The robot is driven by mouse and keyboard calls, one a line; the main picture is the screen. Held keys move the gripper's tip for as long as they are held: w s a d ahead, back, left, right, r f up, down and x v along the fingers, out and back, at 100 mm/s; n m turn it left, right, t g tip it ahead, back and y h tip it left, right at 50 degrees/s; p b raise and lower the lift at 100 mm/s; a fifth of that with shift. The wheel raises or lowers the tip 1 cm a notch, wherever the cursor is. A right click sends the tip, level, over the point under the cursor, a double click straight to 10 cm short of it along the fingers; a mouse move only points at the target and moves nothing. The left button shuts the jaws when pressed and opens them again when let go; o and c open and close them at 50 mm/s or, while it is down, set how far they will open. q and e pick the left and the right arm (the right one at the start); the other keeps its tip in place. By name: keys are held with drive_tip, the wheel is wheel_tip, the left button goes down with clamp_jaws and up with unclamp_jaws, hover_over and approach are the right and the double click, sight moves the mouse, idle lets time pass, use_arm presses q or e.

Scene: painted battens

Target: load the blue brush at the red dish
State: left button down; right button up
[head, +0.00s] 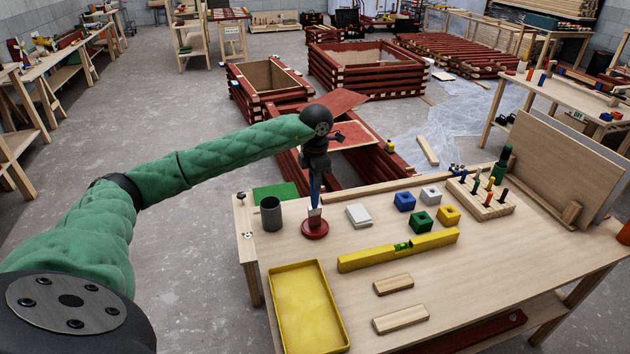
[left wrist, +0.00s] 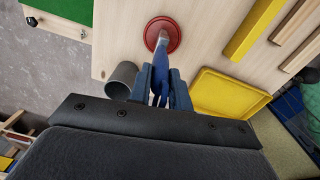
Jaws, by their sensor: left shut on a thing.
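The blue brush (head: 315,191) hangs upright in my left gripper (head: 316,172), pale end down. The red dish (head: 315,232) stands on the workbench directly below, and the brush's lower end is at the dish's middle; I cannot tell whether it touches the bottom. In the left wrist view, my left gripper (left wrist: 162,76) is shut on the blue brush (left wrist: 162,57), which points at the red dish (left wrist: 173,32). The brush's upper part is partly hidden by the fingers. My right gripper is not in view.
A grey cup (head: 271,215) stands left of the dish and a white block (head: 359,215) lies right of it. A yellow tray (head: 306,308) and a yellow level (head: 365,261) lie nearer. Coloured blocks (head: 404,202) and a peg rack (head: 480,208) are farther right.

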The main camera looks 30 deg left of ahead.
use_arm(q)
drive_tip(key=shift+r+p, duration=0.95)
drive_tip(key=shift+r, duration=2.5)
